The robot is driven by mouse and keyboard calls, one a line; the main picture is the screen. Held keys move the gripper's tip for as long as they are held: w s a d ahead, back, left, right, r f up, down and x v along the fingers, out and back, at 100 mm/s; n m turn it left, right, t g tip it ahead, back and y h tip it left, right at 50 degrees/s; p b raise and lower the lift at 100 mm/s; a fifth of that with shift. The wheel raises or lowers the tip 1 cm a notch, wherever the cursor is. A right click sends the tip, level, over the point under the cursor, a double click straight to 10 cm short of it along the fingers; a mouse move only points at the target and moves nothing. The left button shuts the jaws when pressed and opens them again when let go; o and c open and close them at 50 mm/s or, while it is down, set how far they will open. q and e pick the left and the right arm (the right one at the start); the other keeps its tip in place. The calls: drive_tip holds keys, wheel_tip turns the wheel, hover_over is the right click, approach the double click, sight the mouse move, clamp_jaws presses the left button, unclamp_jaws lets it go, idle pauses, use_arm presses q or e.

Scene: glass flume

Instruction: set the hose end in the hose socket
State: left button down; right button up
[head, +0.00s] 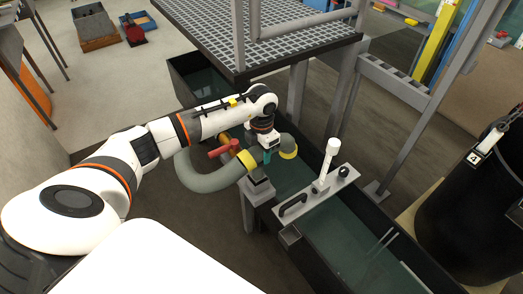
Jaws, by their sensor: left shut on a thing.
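A thick grey hose (207,183) loops beside the flume, below my left forearm. A yellow collar (248,160) sits on it by my left gripper (267,156). The gripper points down at the flume's near side and is shut on the hose end. A grey bent piece with a yellow ring (288,153) shows just right of the fingers. My wrist hides part of the grip. I cannot clearly make out the hose socket; a grey block (258,188) on a post stands just below the gripper, apart from it as far as I can tell. My right gripper is not in view.
A red valve handle (222,149) is close left of the gripper. A grey plate (318,192) with a black handle and white upright tube (328,158) spans the flume (360,240). A grated platform (270,35) overhangs behind. A black barrel (465,220) stands right.

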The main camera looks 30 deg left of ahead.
use_arm(q)
drive_tip(key=shift+w+f+b, duration=0.1)
drive_tip(key=shift+f+b, duration=0.35)
drive_tip(key=shift+f, duration=0.05)
drive_tip(key=c, duration=0.7)
unclamp_jaws()
